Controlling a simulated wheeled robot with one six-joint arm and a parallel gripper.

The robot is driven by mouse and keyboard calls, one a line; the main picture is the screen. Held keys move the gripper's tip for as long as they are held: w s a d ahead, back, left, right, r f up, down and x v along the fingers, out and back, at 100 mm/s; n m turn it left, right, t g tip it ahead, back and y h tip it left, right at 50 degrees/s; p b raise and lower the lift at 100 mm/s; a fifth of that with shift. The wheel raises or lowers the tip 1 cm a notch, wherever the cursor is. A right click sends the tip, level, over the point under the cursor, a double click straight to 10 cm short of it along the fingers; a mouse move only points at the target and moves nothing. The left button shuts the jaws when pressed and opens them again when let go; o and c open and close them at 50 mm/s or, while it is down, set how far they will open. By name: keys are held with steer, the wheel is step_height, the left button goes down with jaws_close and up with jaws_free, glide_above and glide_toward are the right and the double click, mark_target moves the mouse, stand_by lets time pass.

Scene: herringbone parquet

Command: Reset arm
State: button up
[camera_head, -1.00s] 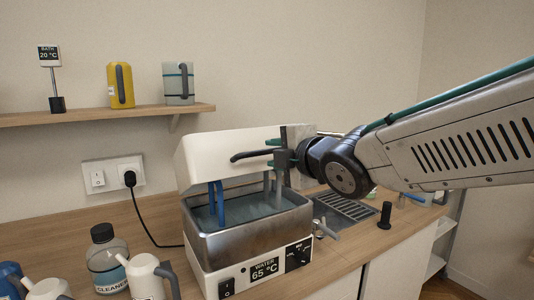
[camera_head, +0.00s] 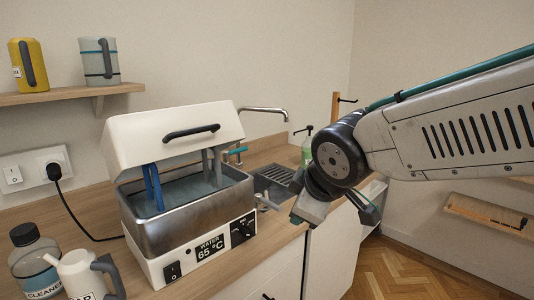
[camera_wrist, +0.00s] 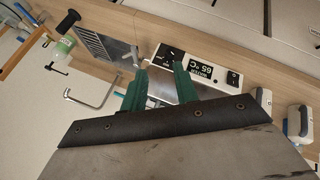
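My gripper (camera_head: 338,208) is at the right of the water bath in the head view, in front of the counter edge and clear of the bath. In the wrist view its two green fingers (camera_wrist: 160,88) stand apart with nothing between them. The water bath (camera_head: 188,223) is a steel tank on a white base reading 65 °C. Its white lid (camera_head: 165,140) is raised above the tank on blue and grey supports, with a dark handle (camera_head: 191,132) on its front. The bath's control panel also shows in the wrist view (camera_wrist: 201,68).
A sink (camera_head: 275,178) with a tap (camera_head: 265,110) lies right of the bath. A cleaner bottle (camera_head: 35,262) and a white jug (camera_head: 82,277) stand at the left front. A shelf (camera_head: 70,94) holds two jugs. Open parquet floor (camera_head: 395,272) lies at lower right.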

steer(key=s+d+f+m+g+h, duration=0.1)
steer(key=s+d+f+m+g, duration=0.1)
steer(key=s+d+m, duration=0.4)
steer(key=s+d+f+m+g+h, duration=0.1)
steer(key=s+d+m+g, duration=0.3)
steer(key=s+d, duration=0.9)
steer(key=s+m, duration=0.1)
steer(key=m, duration=0.2)
steer(key=shift+s+d+f, duration=0.3)
steer(key=shift+f, duration=0.1)
steer(key=shift+d+r, duration=0.15)
steer(key=shift+d, duration=0.2)
steer(key=shift+c, duration=1.2)
jaws_close()
steer(key=n+t+y, duration=0.8)
steer(key=t+y, duration=0.8)
glide_toward(199, 132)
steer(key=x, duration=0.7)
